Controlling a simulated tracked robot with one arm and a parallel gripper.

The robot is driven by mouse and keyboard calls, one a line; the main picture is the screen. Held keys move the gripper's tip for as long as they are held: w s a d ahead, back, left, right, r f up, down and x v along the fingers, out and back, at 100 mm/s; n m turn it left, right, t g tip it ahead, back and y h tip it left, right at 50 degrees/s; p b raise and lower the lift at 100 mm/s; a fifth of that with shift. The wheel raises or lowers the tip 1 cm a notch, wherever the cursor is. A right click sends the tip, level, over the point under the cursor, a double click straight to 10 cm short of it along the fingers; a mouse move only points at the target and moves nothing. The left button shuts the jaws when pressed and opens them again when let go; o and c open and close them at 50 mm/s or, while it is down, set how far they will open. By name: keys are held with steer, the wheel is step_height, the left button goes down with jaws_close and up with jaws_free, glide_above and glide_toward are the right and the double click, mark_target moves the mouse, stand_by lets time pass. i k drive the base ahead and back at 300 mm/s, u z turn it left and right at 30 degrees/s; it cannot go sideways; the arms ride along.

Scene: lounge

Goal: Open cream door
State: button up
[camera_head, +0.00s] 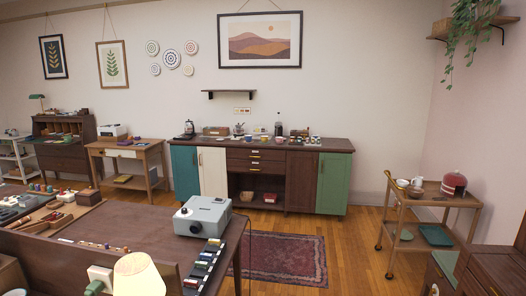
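The cream door (214,174) is on the long dark wood sideboard (255,193) against the far wall. It is the second door from the left, between a teal door (184,174) and a column of dark drawers (256,161). It looks shut, flush with the front. A small vertical handle (200,160) shows near its left edge. My gripper is not in view. The sideboard is well across the room from my camera.
A dark table with a grey projector (202,215) stands in the foreground, between my camera and the sideboard. A patterned rug (285,260) lies on the floor beyond it. A wooden cart (428,198) stands at the right. Wood floor (350,245) is clear between the rug and cart.

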mark_target(212, 161)
steer(key=z, duration=0.2)
steer(key=i, duration=7.15)
